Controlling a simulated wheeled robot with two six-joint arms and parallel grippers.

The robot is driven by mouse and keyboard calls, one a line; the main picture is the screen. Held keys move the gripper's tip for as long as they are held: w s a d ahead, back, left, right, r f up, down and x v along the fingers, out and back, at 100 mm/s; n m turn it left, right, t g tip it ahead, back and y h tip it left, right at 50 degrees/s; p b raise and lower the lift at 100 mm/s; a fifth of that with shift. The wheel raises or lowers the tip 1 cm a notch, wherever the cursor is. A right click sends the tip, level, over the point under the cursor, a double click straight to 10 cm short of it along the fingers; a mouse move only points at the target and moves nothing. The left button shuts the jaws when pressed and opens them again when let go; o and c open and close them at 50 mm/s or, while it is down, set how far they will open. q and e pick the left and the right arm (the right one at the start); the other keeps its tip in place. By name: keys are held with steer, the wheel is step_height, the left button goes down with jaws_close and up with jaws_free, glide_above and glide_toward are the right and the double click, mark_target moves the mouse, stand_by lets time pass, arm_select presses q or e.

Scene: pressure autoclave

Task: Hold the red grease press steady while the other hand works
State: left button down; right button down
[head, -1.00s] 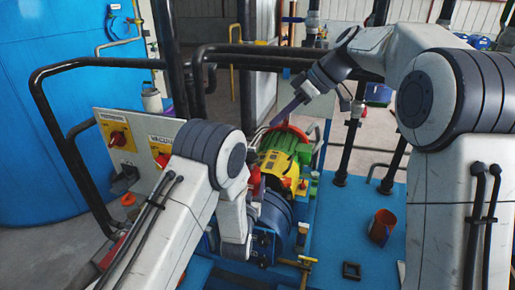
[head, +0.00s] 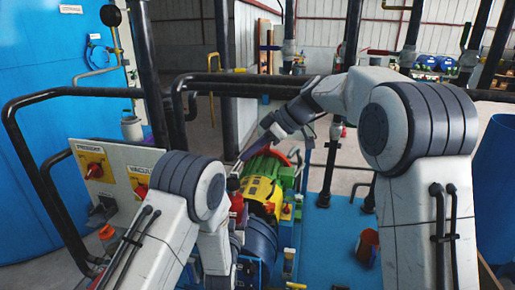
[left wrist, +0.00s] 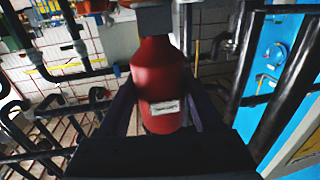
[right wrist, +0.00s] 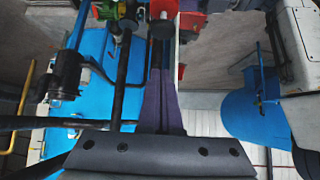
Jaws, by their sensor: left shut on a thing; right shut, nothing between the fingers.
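The red grease press (left wrist: 160,80), a bottle-shaped body with a pale label, stands between the fingers of my left gripper (left wrist: 158,92) in the left wrist view. The left gripper is shut on it. In the head view the press (head: 237,205) is a small red patch, partly hidden by my left arm. My right gripper (head: 237,167) is shut and empty, pointing down close above the press. In the right wrist view its fingers (right wrist: 163,60) are together, with tips near a dark round part (right wrist: 160,28); contact cannot be told.
A yellow and green machine (head: 263,190) with a blue body stands right beside the press. A control panel (head: 120,175) with red knobs is at left, near black rails (head: 75,95). An orange-red cup (head: 367,245) stands on the blue deck (head: 325,225) at right.

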mark_target(238, 184)
arm_select(q)
steer(key=shift+r, duration=0.1)
arm_select(e)
steer(key=x, duration=0.4)
steer(key=shift+s, duration=0.1)
steer(key=f, duration=0.3)
steer(key=shift+a+f, duration=0.25)
steer(key=shift+f, duration=0.5)
steer(key=shift+f, duration=1.4)
step_height(238, 184, up, 5)
steer(key=shift+d+f, duration=0.1)
steer(key=v, duration=0.9)
steer(key=shift+d, duration=0.3)
